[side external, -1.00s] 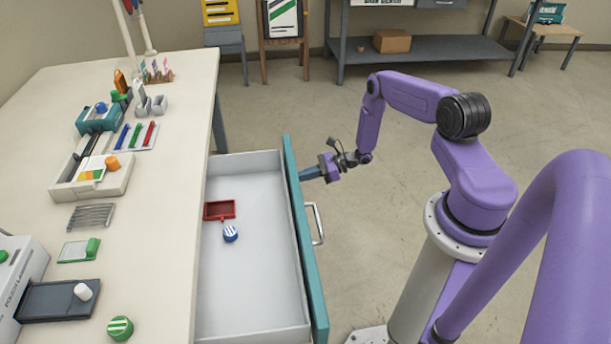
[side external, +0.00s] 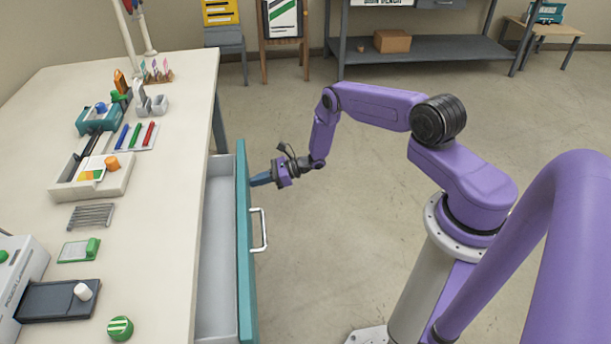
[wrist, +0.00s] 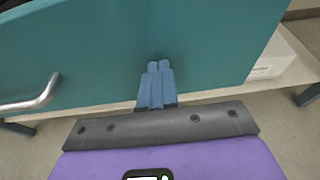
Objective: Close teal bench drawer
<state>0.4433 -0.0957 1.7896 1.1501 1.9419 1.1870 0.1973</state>
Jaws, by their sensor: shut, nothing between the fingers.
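In the wrist view my gripper's blue fingers (wrist: 156,70) are shut together, empty, and point at the teal panel (wrist: 200,40). They appear to touch it.
The bench top (side external: 165,210) holds a tray with pens (side external: 135,136), an organizer (side external: 92,182), a green knob (side external: 120,328) and other small items. Open floor (side external: 340,250) lies right of the drawer. A grey shelf with a cardboard box (side external: 392,41) stands at the back.

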